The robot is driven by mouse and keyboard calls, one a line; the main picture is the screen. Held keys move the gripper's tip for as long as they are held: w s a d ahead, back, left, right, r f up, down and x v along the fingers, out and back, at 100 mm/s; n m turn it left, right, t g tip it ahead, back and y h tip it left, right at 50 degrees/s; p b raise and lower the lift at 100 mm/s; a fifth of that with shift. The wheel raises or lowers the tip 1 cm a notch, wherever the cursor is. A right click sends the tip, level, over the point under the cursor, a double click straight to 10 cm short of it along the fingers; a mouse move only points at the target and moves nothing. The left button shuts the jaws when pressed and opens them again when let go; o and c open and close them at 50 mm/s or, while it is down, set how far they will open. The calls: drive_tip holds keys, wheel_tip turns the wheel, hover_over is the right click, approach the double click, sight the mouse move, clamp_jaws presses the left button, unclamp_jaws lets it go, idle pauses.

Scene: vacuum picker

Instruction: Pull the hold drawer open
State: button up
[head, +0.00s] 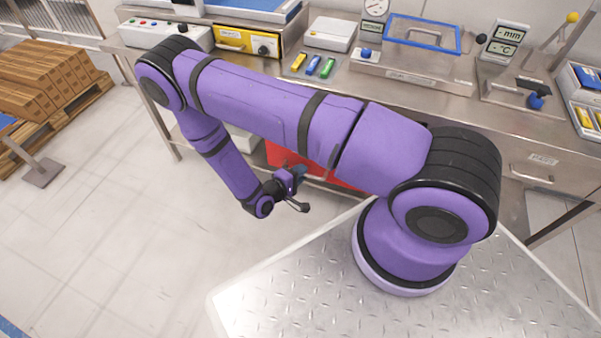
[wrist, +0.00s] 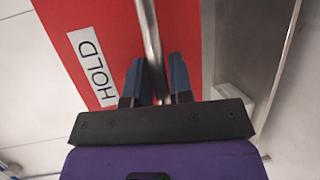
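The hold drawer is a red front under the bench, partly hidden behind my arm in the head view (head: 283,157). In the wrist view its red face (wrist: 115,25) fills the upper middle, with a white label reading HOLD. A round metal bar handle (wrist: 150,28) runs down the picture across that face. My gripper (wrist: 156,70) has one dark blue finger on each side of the bar, with narrow gaps showing beside it, so it looks open around the handle. In the head view my gripper (head: 298,185) is small and low, near the drawer. How far the drawer stands out is unclear.
The steel bench (head: 480,105) above carries a blue-rimmed clear box (head: 421,35), gauges and several small coloured pieces. Another drawer with a bar handle (head: 532,176) is at right. A pallet of boxes (head: 45,78) stands at far left. The floor (head: 130,220) in between is clear.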

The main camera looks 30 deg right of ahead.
drive_tip(key=shift+a, duration=0.1)
drive_tip(key=v, duration=1)
drive_tip(key=shift+a, duration=0.3)
drive_tip(key=shift+s, duration=0.1)
drive_tip(key=w+d+r+m+g+y, duration=0.2)
drive_tip(key=r+g+y, duration=0.1)
drive_tip(key=r, duration=1.3)
drive_tip(key=w+d+r+m+g+y, duration=0.1)
drive_tip(key=d+r+m+g+y, duration=0.2)
drive_tip(key=r, duration=1.3)
drive_tip(key=s+d+r+t+y, duration=0.2)
drive_tip(key=s+r+t+y, duration=0.1)
drive_tip(key=s+r, duration=0.6)
drive_tip(key=s+d+r+n+t+y, duration=0.1)
drive_tip(key=s+r+t+y, duration=0.3)
drive_tip(key=s+r, duration=0.5)
wheel_tip(320, 180, up, 6)
drive_tip(key=shift+s+d+y, duration=0.15)
drive_tip(key=shift+d+y, duration=0.45)
drive_tip(key=shift+y, duration=0.6)
